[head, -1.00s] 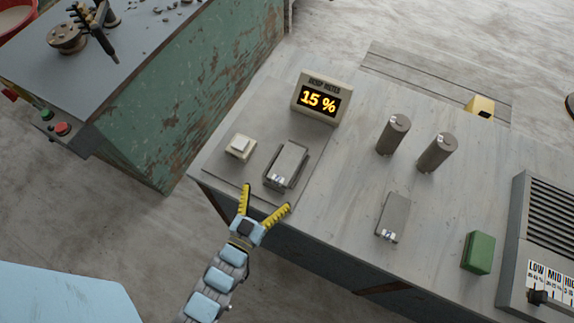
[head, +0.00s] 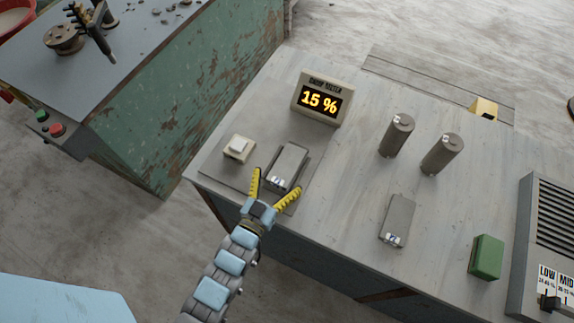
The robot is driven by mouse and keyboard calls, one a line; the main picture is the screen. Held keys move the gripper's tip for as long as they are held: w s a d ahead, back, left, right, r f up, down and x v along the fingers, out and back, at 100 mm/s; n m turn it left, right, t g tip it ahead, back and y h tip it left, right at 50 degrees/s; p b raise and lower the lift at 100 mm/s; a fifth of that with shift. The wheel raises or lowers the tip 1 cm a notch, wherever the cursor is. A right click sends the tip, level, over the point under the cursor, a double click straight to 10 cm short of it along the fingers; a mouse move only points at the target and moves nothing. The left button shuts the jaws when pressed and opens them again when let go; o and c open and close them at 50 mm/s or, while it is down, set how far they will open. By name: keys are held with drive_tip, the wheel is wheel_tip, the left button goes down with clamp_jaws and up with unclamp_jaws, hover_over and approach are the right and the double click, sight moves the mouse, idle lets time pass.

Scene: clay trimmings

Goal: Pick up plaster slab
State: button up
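A grey slab (head: 287,164) with a small pale label at its near end lies in a dark holder on the grey plate of the meter. A second, similar grey slab (head: 397,219) lies flat on the bench to the right. I cannot tell from its look which one is the plaster slab. My gripper (head: 274,186) has its yellow fingers spread open around the near end of the slab in the holder. Nothing is visibly held, and contact with the slab cannot be told.
A meter display (head: 318,99) reading 15 % stands behind the holder, with a white button (head: 238,147) to the left. Two grey cylinders (head: 397,136) stand to the right. A green block (head: 485,257) and a vented unit (head: 548,240) are at the far right of the bench (head: 345,170).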

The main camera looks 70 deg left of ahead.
drive_tip(key=c, duration=1.2)
drive_tip(key=shift+c, duration=0.2)
drive_tip(key=shift+r+p, duration=0.35)
drive_tip(key=shift+r, duration=0.15)
wheel_tip(320, 180, up, 2)
drive_tip(key=shift+r+p, duration=0.25)
drive_tip(key=shift+p, duration=0.65)
drive_tip(key=s+d+r+p, duration=0.9)
drive_tip(key=d+p, duration=0.1)
drive_tip(key=p, duration=0.3)
drive_tip(key=shift+s+d+r+p, duration=0.15)
drive_tip(key=shift+d+r+p, duration=0.1)
drive_tip(key=shift+p, duration=0.15)
